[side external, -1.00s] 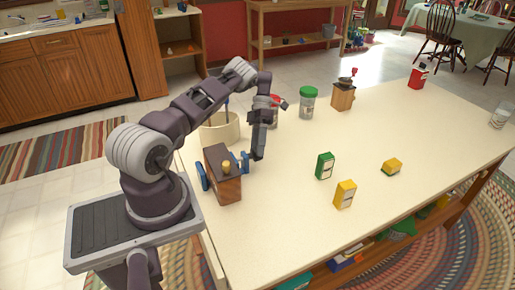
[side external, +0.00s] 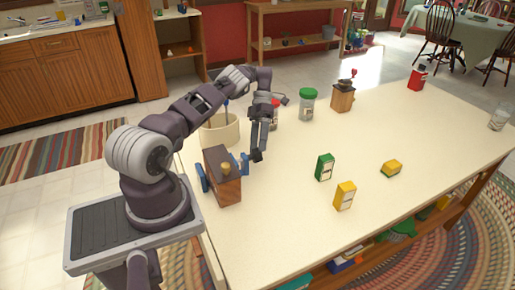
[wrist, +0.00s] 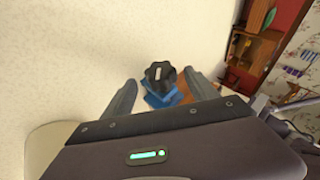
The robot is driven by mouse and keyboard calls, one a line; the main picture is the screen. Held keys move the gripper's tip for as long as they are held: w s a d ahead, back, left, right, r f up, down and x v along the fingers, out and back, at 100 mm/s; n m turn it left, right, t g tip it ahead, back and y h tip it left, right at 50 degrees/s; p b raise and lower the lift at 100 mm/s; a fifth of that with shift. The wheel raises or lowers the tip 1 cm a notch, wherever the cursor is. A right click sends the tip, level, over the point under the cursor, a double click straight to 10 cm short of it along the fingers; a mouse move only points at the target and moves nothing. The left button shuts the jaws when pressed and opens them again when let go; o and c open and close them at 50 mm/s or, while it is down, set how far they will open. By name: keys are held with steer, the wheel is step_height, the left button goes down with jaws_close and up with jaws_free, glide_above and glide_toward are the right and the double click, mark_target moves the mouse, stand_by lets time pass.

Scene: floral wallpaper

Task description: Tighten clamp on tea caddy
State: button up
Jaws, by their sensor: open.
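The tea caddy (side external: 222,184) is a brown wooden box with a gold knob on top, standing on the table near my base. A blue clamp (side external: 202,178) spans it, with a blue jaw on its left side and another blue part on its right side. In the wrist view the clamp's black knob (wrist: 160,74) with a white mark lies between my two fingers, with blue clamp parts (wrist: 163,98) behind it. My gripper (side external: 257,157) is open beside the right end of the clamp. It also shows in the wrist view (wrist: 162,92), its fingers apart on either side of the knob.
A cream crock (side external: 219,131) and a green-lidded jar (side external: 307,104) are behind. A wooden grinder (side external: 343,96) stands farther back. The table's middle is clear.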

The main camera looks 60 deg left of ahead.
mark_target(258, 152)
steer(key=shift+w+a+r, duration=0.1)
steer(key=shift+a+r, duration=0.05)
steer(key=shift+r, duration=0.2)
step_height(258, 152, up, 7)
steer(key=w+d+f+y, duration=0.2)
steer(key=d+f+y, duration=0.2)
steer(key=y, duration=0.1)
steer(key=s+f+y, duration=0.1)
steer(key=f, duration=0.1)
steer(key=s+f+n+y, duration=0.1)
steer(key=s+a+f+y, duration=0.1)
steer(key=f, duration=0.1)
steer(key=shift+s+f+n+y, duration=0.15)
steer(key=shift+f+n+y, duration=0.15)
steer(key=shift+f+n, duration=0.1)
steer(key=shift+r, duration=0.1)
steer(key=c, duration=1.4)
